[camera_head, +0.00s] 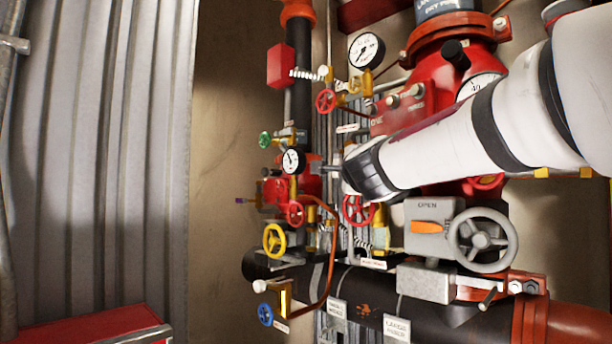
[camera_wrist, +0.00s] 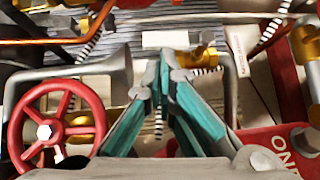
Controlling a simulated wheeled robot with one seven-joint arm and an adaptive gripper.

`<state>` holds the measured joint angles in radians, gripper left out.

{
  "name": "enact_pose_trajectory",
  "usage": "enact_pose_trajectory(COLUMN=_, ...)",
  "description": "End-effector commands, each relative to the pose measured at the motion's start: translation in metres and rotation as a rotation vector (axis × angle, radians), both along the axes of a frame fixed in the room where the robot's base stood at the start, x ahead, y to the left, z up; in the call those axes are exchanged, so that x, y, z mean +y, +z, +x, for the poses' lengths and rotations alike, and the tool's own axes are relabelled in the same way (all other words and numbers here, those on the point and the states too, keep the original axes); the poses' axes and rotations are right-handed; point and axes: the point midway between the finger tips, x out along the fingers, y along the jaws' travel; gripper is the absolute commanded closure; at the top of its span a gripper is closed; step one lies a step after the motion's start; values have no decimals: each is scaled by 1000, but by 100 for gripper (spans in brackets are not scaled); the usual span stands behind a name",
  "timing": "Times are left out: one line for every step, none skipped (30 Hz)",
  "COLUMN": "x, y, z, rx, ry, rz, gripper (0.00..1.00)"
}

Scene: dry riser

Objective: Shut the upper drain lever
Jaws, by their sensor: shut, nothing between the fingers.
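My gripper (camera_wrist: 164,72) is shut and empty, with its two teal-padded fingers meeting at the tips in the wrist view. In the head view my gripper (camera_head: 326,169) reaches in among the valves from the right, mostly hidden behind my wrist. I cannot tell for sure which part is the upper drain lever. A brass valve body (camera_wrist: 200,56) lies just beyond and right of the fingertips, beside a blank-looking white label (camera_wrist: 165,39). A grey bent bar (camera_wrist: 85,72) runs left of the fingers. Whether the fingers touch anything is unclear.
A red handwheel (camera_wrist: 56,130) is close on the left in the wrist view, and a red housing (camera_wrist: 280,150) on the right. The head view shows a gauge (camera_head: 293,161), a yellow handwheel (camera_head: 275,240) and a grey handwheel (camera_head: 482,240). Free room lies left, before the wall (camera_head: 225,130).

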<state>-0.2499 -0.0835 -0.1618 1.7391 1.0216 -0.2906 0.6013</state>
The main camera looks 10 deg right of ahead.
Motion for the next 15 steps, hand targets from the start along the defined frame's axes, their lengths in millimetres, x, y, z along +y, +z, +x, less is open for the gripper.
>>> enact_pose_trajectory(x=1, y=-3, z=2, rx=-5, ry=1, rz=3, gripper=100)
enact_pose_trajectory(x=1, y=-2, z=2, rx=-7, ry=1, rz=4, gripper=100)
enact_pose_trajectory(x=1, y=-2, z=2, rx=-9, ry=1, rz=8, gripper=100)
enact_pose_trajectory(x=1, y=-3, z=2, rx=-12, ry=1, rz=10, gripper=100)
enact_pose_trajectory(x=1, y=-3, z=2, rx=-14, ry=1, rz=12, gripper=100)
enact_pose_trajectory(x=1, y=-3, z=2, rx=-17, ry=1, rz=13, gripper=100)
enact_pose_trajectory(x=1, y=-3, z=2, rx=-21, ry=1, rz=16, gripper=100)
enact_pose_trajectory(x=2, y=-3, z=2, rx=-23, ry=1, rz=18, gripper=100)
enact_pose_trajectory(x=2, y=-3, z=3, rx=-28, ry=1, rz=20, gripper=100)
enact_pose_trajectory(x=2, y=-4, z=3, rx=-30, ry=1, rz=23, gripper=100)
enact_pose_trajectory(x=2, y=-4, z=3, rx=-33, ry=1, rz=25, gripper=100)
enact_pose_trajectory(x=2, y=-4, z=3, rx=-38, ry=1, rz=28, gripper=100)
enact_pose_trajectory(x=2, y=-4, z=3, rx=-41, ry=1, rz=31, gripper=100)
enact_pose_trajectory(x=2, y=-4, z=3, rx=-45, ry=1, rz=31, gripper=100)
enact_pose_trajectory(x=2, y=-4, z=4, rx=-48, ry=1, rz=35, gripper=100)
